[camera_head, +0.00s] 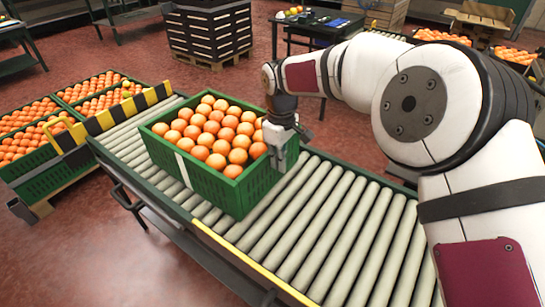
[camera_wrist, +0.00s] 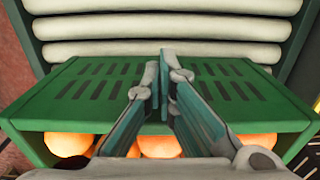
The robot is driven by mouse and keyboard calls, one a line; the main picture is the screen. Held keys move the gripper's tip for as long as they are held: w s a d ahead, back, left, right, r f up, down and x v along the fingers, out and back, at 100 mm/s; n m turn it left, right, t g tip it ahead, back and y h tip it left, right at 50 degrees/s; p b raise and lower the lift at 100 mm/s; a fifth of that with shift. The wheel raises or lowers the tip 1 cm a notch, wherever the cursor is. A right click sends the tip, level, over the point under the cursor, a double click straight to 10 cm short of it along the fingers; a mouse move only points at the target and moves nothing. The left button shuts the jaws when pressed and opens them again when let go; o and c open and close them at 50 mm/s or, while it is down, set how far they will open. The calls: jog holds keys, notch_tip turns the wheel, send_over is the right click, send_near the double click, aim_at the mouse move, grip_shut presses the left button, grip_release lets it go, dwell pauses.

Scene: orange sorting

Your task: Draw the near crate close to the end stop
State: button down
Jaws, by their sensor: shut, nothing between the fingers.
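The green crate (camera_head: 215,185), full of oranges, stands upright on the roller conveyor. The end stop (camera_head: 112,113), a yellow-and-black striped bar, crosses the conveyor's left end. Several bare rollers show between it and the crate. My gripper (camera_head: 281,160) points down at the crate's right end wall, on the side away from the end stop. In the wrist view my gripper (camera_wrist: 165,85) is shut and empty, with its fingers over the slotted green wall (camera_wrist: 95,90) of the crate. I cannot tell whether they touch it.
The conveyor's bare rollers (camera_head: 330,220) continue to the right under my arm. A yellow rail strip (camera_head: 250,262) runs along its front edge. Green crates of oranges (camera_head: 22,153) stand on a pallet beyond the stop. A dark slatted bin (camera_head: 210,32) and a table (camera_head: 318,22) stand behind.

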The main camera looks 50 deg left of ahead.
jog(key=shift+s+a, duration=0.2)
jog(key=shift+a, duration=1)
notch_tip(320, 180, up, 12)
jog(key=d+p, duration=0.2)
jog(key=p, duration=0.5)
jog(key=shift+w+d, duration=0.25)
jog(key=shift+d, duration=0.05)
